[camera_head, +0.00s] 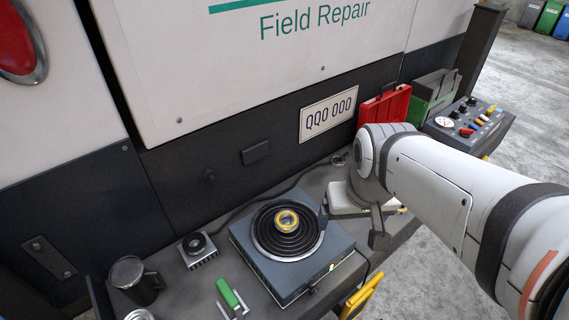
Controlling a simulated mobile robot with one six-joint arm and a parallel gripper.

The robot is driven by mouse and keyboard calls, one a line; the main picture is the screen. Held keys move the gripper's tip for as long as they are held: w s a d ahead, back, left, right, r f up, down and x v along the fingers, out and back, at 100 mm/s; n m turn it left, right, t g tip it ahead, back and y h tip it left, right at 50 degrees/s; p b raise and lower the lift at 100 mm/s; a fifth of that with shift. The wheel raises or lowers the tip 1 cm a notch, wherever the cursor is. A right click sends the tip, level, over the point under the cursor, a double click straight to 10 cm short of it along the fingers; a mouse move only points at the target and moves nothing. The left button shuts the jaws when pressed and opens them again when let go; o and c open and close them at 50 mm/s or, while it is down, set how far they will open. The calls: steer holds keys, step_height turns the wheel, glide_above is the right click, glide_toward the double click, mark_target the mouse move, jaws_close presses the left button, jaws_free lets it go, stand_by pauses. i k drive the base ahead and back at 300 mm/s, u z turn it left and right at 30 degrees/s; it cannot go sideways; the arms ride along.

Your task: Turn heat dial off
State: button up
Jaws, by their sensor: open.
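A grey-blue hot plate (262,273) stands on the bench, with dark concentric coils. A metal and yellow ring-shaped part (287,219) rests on the middle of the coils. A small dark knob (313,290) sits on the plate's front face, near the lower edge; its pointer is too small to read. A small green light (332,267) glows on the same face, to the right of the knob. My gripper (352,227) is open, with its dark fingers apart, just right of the hot plate. I see nothing between the fingers, though my arm hides part of that area.
Left of the plate are a small device with a round dark top (196,244), a dark mug (135,279) and a green-handled tool (228,293). A yellow object (362,297) is at the front edge. A red case (384,106) and control panel (467,124) stand behind my arm.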

mark_target(314, 290)
steer(key=z, duration=0.35)
steer(key=k, duration=1)
steer(key=z, duration=0.25)
